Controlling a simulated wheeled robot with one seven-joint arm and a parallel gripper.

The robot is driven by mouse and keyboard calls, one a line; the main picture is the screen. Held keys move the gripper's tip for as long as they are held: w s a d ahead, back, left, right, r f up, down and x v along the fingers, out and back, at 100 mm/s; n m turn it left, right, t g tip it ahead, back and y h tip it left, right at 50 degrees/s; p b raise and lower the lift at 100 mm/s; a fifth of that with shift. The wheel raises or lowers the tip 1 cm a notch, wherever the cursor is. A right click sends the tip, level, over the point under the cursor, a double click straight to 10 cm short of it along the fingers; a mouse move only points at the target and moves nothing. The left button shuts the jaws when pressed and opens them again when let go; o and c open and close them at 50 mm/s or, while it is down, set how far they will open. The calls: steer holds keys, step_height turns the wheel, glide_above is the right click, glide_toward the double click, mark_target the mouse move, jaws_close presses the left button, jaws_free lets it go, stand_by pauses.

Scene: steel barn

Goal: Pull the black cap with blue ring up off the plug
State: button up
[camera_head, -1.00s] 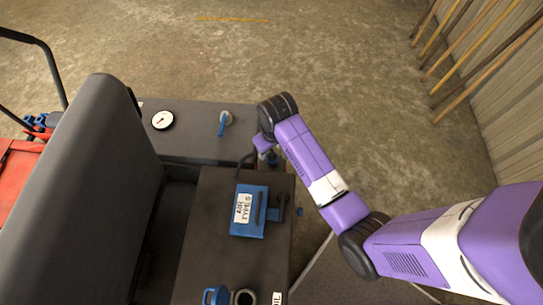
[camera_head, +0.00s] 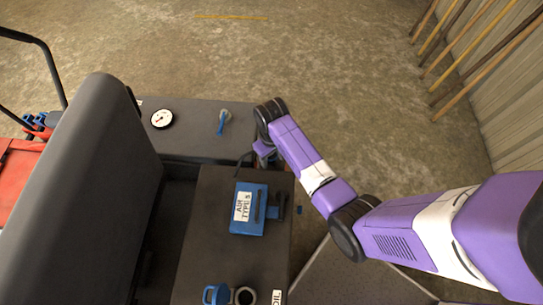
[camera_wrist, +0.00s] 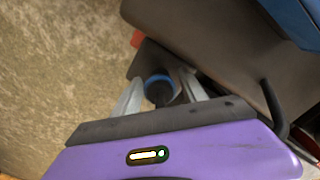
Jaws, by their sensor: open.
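The black cap with blue ring (camera_wrist: 158,91) shows in the wrist view, between the two pale fingers of my gripper (camera_wrist: 160,90). My gripper is open, with one finger on either side of the cap. I cannot tell whether the fingers touch it. The plug under the cap is hidden. In the head view my gripper (camera_head: 264,150) is at the right edge of the dark machine, where the rear and front surfaces meet. My arm hides the cap there.
A blue box labelled AIR TYPE 5 (camera_head: 243,221) stands on the dark console (camera_head: 212,185) near my gripper. A gauge (camera_head: 162,119) and blue-handled valve (camera_head: 224,121) are behind. A black seat (camera_head: 83,200) rises at left.

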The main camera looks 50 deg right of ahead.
jaws_close()
steer(key=shift+r, duration=0.1)
step_height(320, 180, up, 3)
steer(key=p, duration=0.3)
steer(key=shift+r+p, duration=0.2)
steer(key=shift+p, duration=0.1)
steer(key=shift+w+f, duration=0.1)
jaws_free()
